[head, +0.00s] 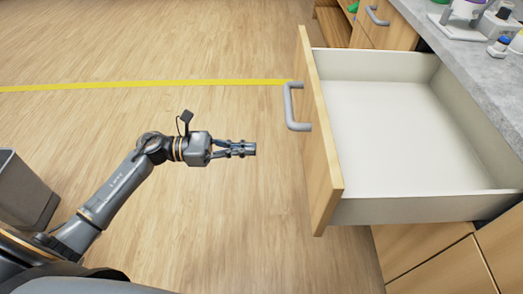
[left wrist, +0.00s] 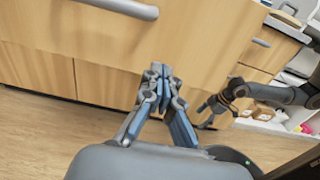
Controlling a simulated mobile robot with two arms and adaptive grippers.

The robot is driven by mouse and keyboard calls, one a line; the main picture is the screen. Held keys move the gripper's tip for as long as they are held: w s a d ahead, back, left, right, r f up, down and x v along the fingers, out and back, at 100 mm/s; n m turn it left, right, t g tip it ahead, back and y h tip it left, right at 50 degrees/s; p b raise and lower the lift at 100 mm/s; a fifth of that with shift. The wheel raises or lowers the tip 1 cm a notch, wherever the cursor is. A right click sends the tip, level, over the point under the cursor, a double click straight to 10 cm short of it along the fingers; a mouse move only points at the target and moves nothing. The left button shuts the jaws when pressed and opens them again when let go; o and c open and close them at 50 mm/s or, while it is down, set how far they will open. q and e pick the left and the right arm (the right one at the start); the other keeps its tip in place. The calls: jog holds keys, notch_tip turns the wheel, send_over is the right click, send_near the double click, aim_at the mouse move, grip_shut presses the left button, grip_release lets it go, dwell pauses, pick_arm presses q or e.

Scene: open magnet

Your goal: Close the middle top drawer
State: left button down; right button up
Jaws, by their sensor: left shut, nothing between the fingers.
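The open drawer (head: 400,209) is pulled far out from the counter on the right in the head view. It has a wooden front (head: 318,140), a grey bar handle (head: 290,108) and an empty white inside. My left gripper (head: 250,149) is shut and empty, to the left of the drawer front and slightly below the handle in the picture, apart from both. In the left wrist view its fingertips (left wrist: 160,72) are together, pointing toward wooden fronts. My right gripper (left wrist: 212,108) shows small at the right there; its fingers are too small to judge.
The grey countertop (head: 485,70) holds bottles and a device at the top right. Another closed drawer with a handle (head: 376,16) lies beyond. A grey bin (head: 22,190) stands at the left. The wooden floor left of the drawer is clear, crossed by a yellow line (head: 150,84).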

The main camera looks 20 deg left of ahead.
aim_at(309, 149)
pick_arm(q)
jog(key=p+x, duration=0.1)
jog(key=x, duration=1)
jog(key=shift+w+d, duration=0.25)
jog(key=shift+d, duration=0.35)
pick_arm(e)
jog(key=shift+s+f, duration=0.25)
jog(key=shift+f, duration=0.55)
jog(key=shift+s+f, duration=0.25)
jog(key=shift+f, duration=0.55)
jog(key=shift+s+f, duration=0.25)
jog(key=shift+f, duration=0.55)
jog(key=shift+d, duration=0.1)
